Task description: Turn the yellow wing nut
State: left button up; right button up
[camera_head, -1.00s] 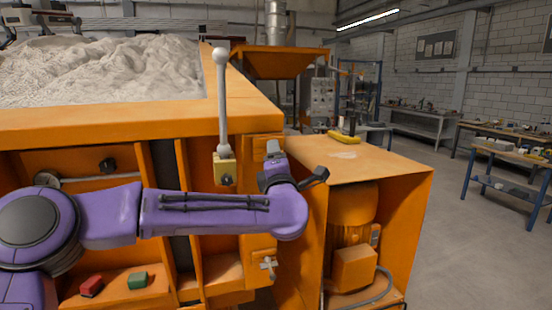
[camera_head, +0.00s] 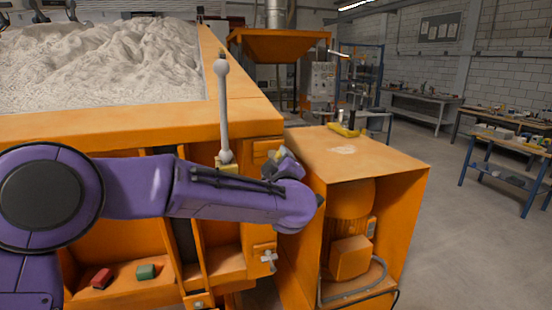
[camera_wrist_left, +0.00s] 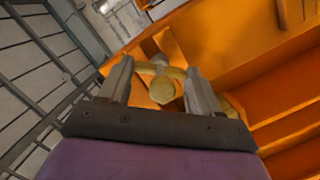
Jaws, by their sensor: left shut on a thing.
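The yellow wing nut (camera_wrist_left: 163,88) shows in the left wrist view, between the two fingers of my left gripper (camera_wrist_left: 158,78). The gripper is shut on it. The nut's rounded middle faces the camera and its wings reach toward the fingers. In the head view my left gripper (camera_head: 284,162) is at the right end of the orange sandbed frame, beside the orange cabinet. My wrist and forearm cover much of that spot, and I cannot make out the nut there. My right gripper is not in view.
An upright lever (camera_head: 224,115) with a ball top stands left of the gripper. A silver wing nut (camera_head: 268,260) sits lower on the frame. The orange cabinet (camera_head: 375,160) is close on the right. Red (camera_head: 102,278) and green (camera_head: 147,271) blocks lie on the lower shelf.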

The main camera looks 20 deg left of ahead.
pick_arm(q)
jog(key=m+g, duration=0.1)
jog(key=m, duration=0.2)
jog(key=shift+d+m+y, duration=0.15)
jog(key=shift+m+y, duration=0.25)
jog(key=shift+d+f+m+g+y, duration=0.1)
jog(key=shift+m+g+y, duration=0.15)
jog(key=shift+m, duration=0.6)
jog(key=shift+f+m+g+y, duration=0.15)
jog(key=shift+m+y, duration=0.1)
jog(key=shift+m, duration=0.6)
jog(key=o, duration=1.1)
jog(key=shift+r, duration=0.1)
jog(key=shift+c, duration=0.2)
jog(key=shift+r, duration=0.1)
